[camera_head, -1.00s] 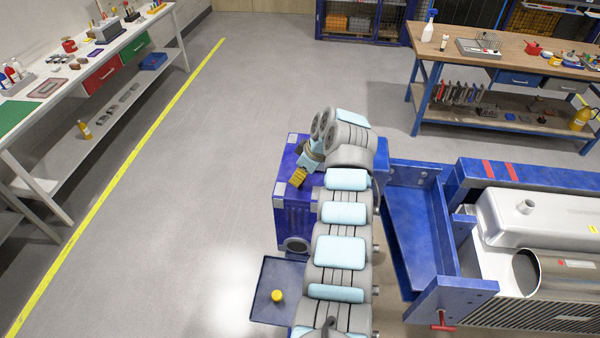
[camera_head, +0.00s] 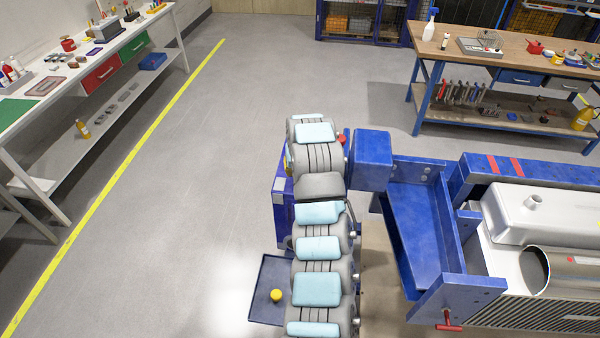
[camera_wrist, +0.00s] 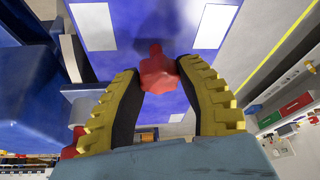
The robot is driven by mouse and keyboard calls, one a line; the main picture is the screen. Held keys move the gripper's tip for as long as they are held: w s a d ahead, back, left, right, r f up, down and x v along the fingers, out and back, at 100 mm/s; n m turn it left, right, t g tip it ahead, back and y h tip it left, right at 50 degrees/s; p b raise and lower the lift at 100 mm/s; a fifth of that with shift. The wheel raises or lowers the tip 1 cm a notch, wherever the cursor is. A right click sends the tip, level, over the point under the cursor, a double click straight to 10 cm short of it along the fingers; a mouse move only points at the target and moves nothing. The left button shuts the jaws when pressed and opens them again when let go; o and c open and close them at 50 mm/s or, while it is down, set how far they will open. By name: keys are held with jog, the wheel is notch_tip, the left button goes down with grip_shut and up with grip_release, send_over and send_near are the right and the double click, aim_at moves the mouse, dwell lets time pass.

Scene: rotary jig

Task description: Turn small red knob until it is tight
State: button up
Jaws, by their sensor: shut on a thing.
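The small red knob (camera_wrist: 158,74) stands out from a blue face with white patches in the wrist view. My gripper (camera_wrist: 160,78) has its yellow, ridged fingers on either side of the knob and is shut on it. The knob's tip shows beyond the fingertips. In the head view my own arm hides the gripper and the held knob.
A blue cabinet (camera_head: 282,215) is mostly behind my arm, with a blue block (camera_head: 371,160) to its right. A red T-handle (camera_head: 449,325) is at lower right. Open floor lies left.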

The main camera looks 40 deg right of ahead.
jog(key=m+b, duration=0.1)
jog(key=m+g+b, duration=0.1)
jog(key=m, duration=0.1)
jog(key=m+h+b, duration=0.1)
jog(key=shift+a+f+m, duration=0.1)
jog(key=shift+f+m, duration=0.15)
jog(key=shift+m, duration=0.05)
jog(key=m+g+b, duration=0.1)
jog(key=m, duration=0.2)
jog(key=shift+r+m+g+h+b, duration=0.1)
jog(key=shift+m+g+h+b, duration=0.2)
jog(key=shift+m+g+h, duration=0.1)
jog(key=m+g, duration=0.1)
jog(key=m, duration=0.3)
jog(key=shift+r+m+g+b, duration=0.15)
jog(key=shift+m+g+b, duration=0.15)
jog(key=shift+g+b, duration=0.1)
jog(key=shift+m, duration=0.6)
jog(key=shift+m+g+p, duration=0.7)
jog(key=shift+m, duration=0.6)
jog(key=shift+c, duration=0.2)
jog(key=o, duration=1.2)
jog(key=shift+n, duration=0.3)
